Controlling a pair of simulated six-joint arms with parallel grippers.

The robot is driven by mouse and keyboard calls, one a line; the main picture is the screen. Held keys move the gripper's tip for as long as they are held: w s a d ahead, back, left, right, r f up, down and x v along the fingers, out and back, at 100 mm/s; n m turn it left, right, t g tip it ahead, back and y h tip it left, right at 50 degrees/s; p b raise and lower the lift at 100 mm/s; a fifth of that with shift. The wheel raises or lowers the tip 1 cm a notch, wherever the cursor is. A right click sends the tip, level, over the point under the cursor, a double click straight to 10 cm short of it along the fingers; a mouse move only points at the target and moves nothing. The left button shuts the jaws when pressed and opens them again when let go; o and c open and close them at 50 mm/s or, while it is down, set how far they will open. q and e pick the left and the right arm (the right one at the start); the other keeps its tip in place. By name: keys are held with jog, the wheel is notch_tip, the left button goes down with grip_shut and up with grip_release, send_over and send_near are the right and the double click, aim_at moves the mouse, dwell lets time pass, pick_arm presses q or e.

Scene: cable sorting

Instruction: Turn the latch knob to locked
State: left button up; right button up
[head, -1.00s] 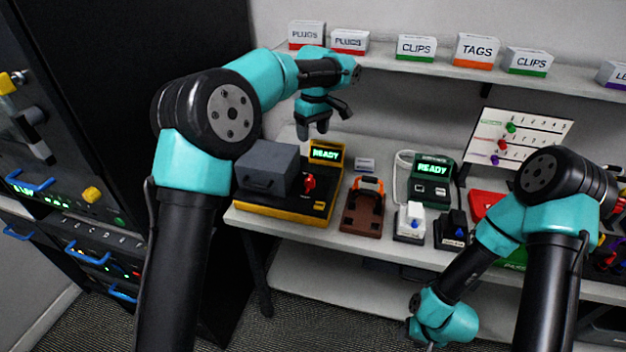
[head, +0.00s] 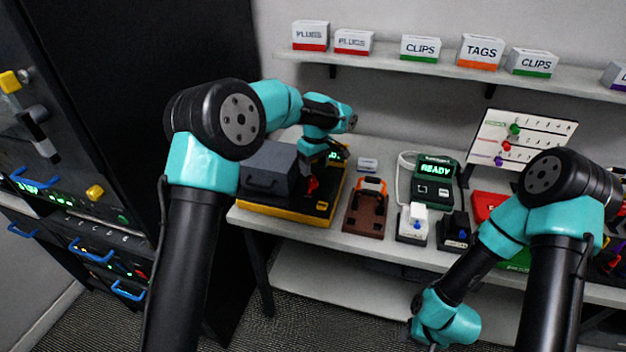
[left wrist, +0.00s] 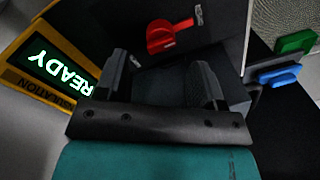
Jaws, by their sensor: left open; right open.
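The red latch knob (head: 313,184) stands on the black top of the insulation tester (head: 323,208), which has a yellow base. In the left wrist view the knob (left wrist: 168,36) lies just beyond the fingers, with its bar tilted between two small labels too blurred to read. My left gripper (head: 318,156) is open and empty, close above and behind the knob. Its two fingers (left wrist: 162,82) are apart, and the knob is not between them. The tester's READY screen (left wrist: 62,75) is partly hidden by the gripper in the head view. My right wrist is low at the bottom edge; its fingers are out of frame.
A grey lidded box (head: 268,168) sits on the tester left of the knob. A brown fixture with an orange clamp (head: 370,190) stands to the right, then a green READY unit (head: 434,180). A shelf (head: 400,65) with labelled boxes runs above. A dark rack stands at the left.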

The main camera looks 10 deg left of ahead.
aim_at(313, 178)
pick_arm(q)
notch_tip(313, 178, down, 6)
jog(key=shift+s+a+r, duration=0.1)
jog(key=shift+a+r, duration=0.05)
jog(key=shift+c, duration=0.2)
jog(key=c, duration=0.8)
jog(key=shift+r+m, duration=0.1)
jog(key=shift+m, duration=1.4)
jog(key=shift+c, duration=0.2)
jog(key=o, duration=0.9)
jog(key=r, duration=1.1)
jog(key=d+r, duration=0.1)
jog(key=r, duration=0.5)
jog(key=shift+w+r, duration=0.15)
jog(key=shift+w, duration=0.1)
jog(key=shift+c, duration=0.2)
